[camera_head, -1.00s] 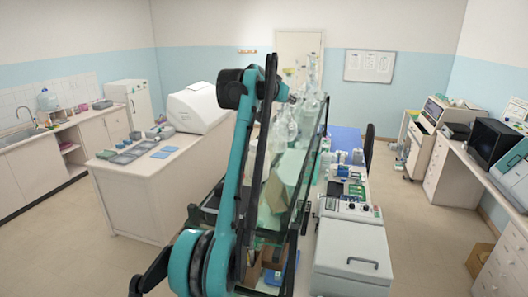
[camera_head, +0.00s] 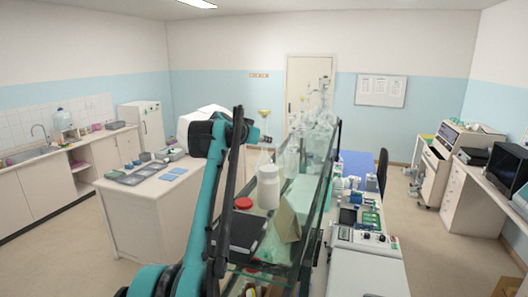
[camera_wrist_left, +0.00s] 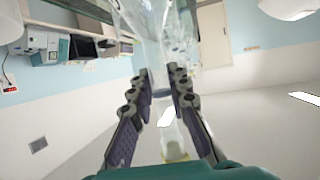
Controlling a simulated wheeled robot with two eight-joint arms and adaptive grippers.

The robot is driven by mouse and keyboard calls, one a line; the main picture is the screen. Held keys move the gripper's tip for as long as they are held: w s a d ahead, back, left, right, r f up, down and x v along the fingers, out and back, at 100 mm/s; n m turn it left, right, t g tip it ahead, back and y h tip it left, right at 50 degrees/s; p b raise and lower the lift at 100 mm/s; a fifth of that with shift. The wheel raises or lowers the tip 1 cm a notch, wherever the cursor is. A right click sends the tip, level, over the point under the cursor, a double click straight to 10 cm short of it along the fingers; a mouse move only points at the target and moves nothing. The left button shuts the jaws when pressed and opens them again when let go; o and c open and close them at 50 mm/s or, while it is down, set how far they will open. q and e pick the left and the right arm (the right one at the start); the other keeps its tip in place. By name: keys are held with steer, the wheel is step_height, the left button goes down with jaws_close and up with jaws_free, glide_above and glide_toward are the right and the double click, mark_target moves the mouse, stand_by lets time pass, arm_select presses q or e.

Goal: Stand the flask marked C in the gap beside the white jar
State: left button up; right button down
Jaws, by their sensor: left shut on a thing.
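The white jar (camera_head: 268,188) stands upright on the glass shelf rack (camera_head: 322,190), beside a red-lidded thing (camera_head: 243,203). My left gripper (camera_head: 261,138) is above and behind the jar, partly hidden by my own arm. It is shut on the neck of a clear glass flask with a yellowish top (camera_head: 264,113). In the left wrist view, the two fingers (camera_wrist_left: 168,88) grip the neck, with the clear flask body (camera_wrist_left: 160,28) beyond and the yellowish end (camera_wrist_left: 176,150) near the palm. No letter C is readable. My right gripper is not seen.
More clear glassware (camera_head: 318,128) crowds the rack's far end. A black box (camera_head: 240,236) and a tan card-like piece (camera_head: 287,222) are near the jar. A white bench (camera_head: 150,205) is to the left, and a bench with instruments (camera_head: 365,262) to the right.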

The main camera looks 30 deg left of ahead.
mark_target(263, 150)
arm_select(q)
step_height(263, 150, down, 3)
steer(key=shift+f, duration=0.15)
steer(key=shift+w+a+f, duration=0.1)
steer(key=shift+f, duration=0.15)
steer(key=o, duration=0.8)
steer(key=shift+o, duration=0.2)
steer(key=shift+f, duration=0.1)
